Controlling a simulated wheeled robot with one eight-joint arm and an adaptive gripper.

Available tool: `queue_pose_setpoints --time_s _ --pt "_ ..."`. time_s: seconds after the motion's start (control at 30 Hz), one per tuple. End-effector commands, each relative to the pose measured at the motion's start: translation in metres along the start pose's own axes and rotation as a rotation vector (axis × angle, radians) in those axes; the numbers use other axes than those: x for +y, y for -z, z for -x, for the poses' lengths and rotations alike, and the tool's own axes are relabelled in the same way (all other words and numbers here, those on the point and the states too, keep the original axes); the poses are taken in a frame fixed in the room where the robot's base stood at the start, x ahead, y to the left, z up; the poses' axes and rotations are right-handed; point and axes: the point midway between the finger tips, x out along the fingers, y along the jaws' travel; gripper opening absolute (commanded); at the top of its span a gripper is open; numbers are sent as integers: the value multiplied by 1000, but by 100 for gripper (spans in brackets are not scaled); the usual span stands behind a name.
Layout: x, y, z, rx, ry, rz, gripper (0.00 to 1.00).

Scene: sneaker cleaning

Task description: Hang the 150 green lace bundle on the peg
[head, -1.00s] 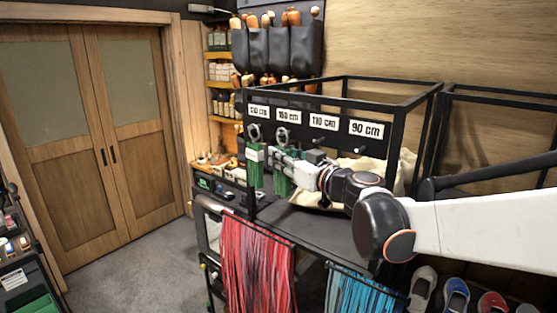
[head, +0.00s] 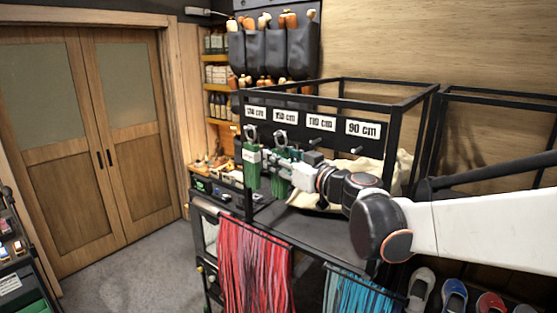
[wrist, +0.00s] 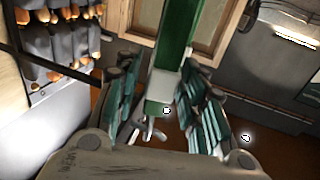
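Two green lace bundles hang upright side by side at the black rack in the head view. The left bundle (head: 252,170) is below the leftmost label. The second bundle (head: 279,184) is below the 150 cm label (head: 285,117), with a grey ring at its top. My gripper (head: 272,157) is at this second bundle and partly covers it. In the wrist view my fingers (wrist: 163,66) stand apart on both sides of a green bundle with a pale band (wrist: 181,38). Whether they press on it is unclear. The peg behind the ring is hidden.
Empty pegs show below the 110 cm (head: 321,123) and 90 cm (head: 362,128) labels. Red laces (head: 252,265) and blue laces (head: 355,293) hang below the shelf. A cream sack (head: 404,170) lies behind my arm. Sneakers stand at lower right. Floor is free at left.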

Motion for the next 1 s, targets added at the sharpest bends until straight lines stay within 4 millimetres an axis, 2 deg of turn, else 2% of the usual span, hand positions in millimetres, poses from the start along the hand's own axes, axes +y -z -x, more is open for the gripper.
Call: queue_pose_setpoints --time_s 0.3,0.43,0.57,0.8,1.0 --pt "0 0 1 0 0 0 44" --pt "1 0 10 0 -2 0 44" --pt "0 0 30 0 -2 0 44" --pt "1 0 80 0 -3 0 44" --pt "1 0 109 0 -2 0 44"
